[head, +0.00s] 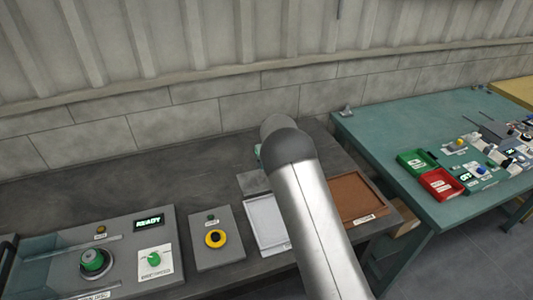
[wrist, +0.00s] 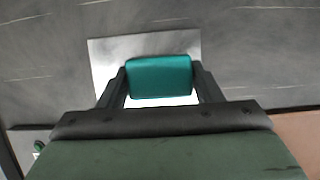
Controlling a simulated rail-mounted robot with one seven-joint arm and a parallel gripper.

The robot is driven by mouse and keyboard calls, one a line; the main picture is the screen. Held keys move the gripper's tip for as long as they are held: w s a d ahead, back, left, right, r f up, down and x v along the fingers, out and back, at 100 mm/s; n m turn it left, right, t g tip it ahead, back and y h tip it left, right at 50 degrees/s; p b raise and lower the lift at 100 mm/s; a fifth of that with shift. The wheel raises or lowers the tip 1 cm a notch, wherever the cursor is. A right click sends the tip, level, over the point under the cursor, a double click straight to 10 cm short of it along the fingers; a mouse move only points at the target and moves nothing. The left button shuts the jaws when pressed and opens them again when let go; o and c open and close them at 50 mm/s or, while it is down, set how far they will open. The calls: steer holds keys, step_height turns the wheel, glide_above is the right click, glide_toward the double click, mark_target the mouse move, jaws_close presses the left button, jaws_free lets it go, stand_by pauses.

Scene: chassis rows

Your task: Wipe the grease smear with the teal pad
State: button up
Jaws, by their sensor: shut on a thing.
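My gripper (wrist: 160,84) is shut on the teal pad (wrist: 160,76), which sits between its two fingers in the wrist view. Beyond the pad lies a pale, shiny metal plate (wrist: 107,58) on the dark bench; the pad covers part of it. I cannot tell from this view whether the pad touches the plate. In the head view my arm hides the gripper and most of the pad. A grey plate (head: 252,183) shows there just left of my arm. I cannot make out a grease smear in either view.
On the dark bench (head: 205,165) are a white tray (head: 265,222), a brown tray (head: 355,198), a panel with a yellow-ringed button (head: 215,239) and a console reading READY (head: 149,223). A teal table (head: 385,130) with red and green bins stands right. The wall is behind.

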steer(key=shift+r+p, duration=0.4)
steer(key=shift+r, duration=0.65)
